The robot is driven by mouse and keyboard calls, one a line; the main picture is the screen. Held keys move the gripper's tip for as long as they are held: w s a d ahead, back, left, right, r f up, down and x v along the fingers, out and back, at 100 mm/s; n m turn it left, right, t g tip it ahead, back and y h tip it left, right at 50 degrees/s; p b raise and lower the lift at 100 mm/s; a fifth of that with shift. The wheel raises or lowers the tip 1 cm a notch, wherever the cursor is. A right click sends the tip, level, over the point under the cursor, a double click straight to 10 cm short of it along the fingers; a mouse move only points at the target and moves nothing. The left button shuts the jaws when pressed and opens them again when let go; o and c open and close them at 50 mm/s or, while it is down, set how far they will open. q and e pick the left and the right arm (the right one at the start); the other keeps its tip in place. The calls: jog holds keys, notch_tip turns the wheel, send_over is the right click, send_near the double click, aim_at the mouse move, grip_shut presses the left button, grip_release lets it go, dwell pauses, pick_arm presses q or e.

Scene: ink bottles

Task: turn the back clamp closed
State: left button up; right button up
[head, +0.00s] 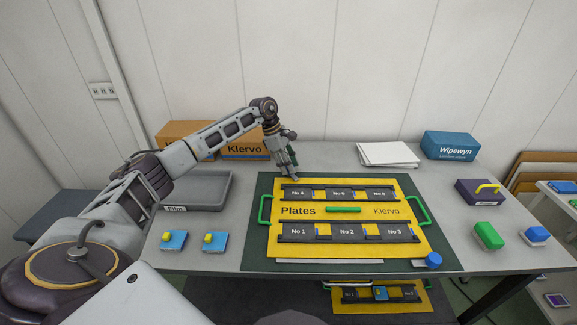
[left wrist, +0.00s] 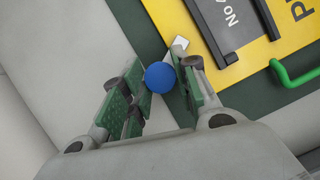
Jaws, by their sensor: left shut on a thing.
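The yellow Plates board (head: 345,210) lies on a dark green mat (head: 262,225). The back clamp has a round blue knob (left wrist: 160,77) and a pale metal bar (left wrist: 180,45), seen in the left wrist view. The bar's tip is by the board's yellow edge; I cannot tell whether it overlaps it. In the head view my gripper hides this clamp. My left gripper (head: 287,168) points down at the board's back left corner, its green fingers (left wrist: 158,95) shut on the blue knob. The front clamp's blue knob (head: 433,260) is at the front right corner. My right gripper is not in view.
A grey tray (head: 197,190) and two blue-and-yellow pieces (head: 173,241) lie left. Klervo cartons (head: 245,147), white sheets (head: 388,154) and a blue Wipewyn box (head: 450,146) stand behind. A purple block (head: 480,192) and a green block (head: 488,236) are right. Green handles (head: 265,209) flank the board.

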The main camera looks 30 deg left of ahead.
pick_arm(q)
jog(key=m+g+b, duration=0.1)
jog(key=m, duration=0.3)
jog(key=shift+w, duration=0.15)
jog(key=shift+m+g+b, duration=0.3)
jog(key=shift+m+g, duration=0.3)
jog(key=shift+m, duration=0.4)
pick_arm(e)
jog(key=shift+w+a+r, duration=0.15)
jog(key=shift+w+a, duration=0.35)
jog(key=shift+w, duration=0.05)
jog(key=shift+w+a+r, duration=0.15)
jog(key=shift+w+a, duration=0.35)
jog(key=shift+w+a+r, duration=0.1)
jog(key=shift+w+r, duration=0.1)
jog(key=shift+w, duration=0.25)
pick_arm(q)
jog(key=o, duration=1)
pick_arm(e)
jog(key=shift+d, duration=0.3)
pick_arm(q)
jog(key=shift+r, duration=0.1)
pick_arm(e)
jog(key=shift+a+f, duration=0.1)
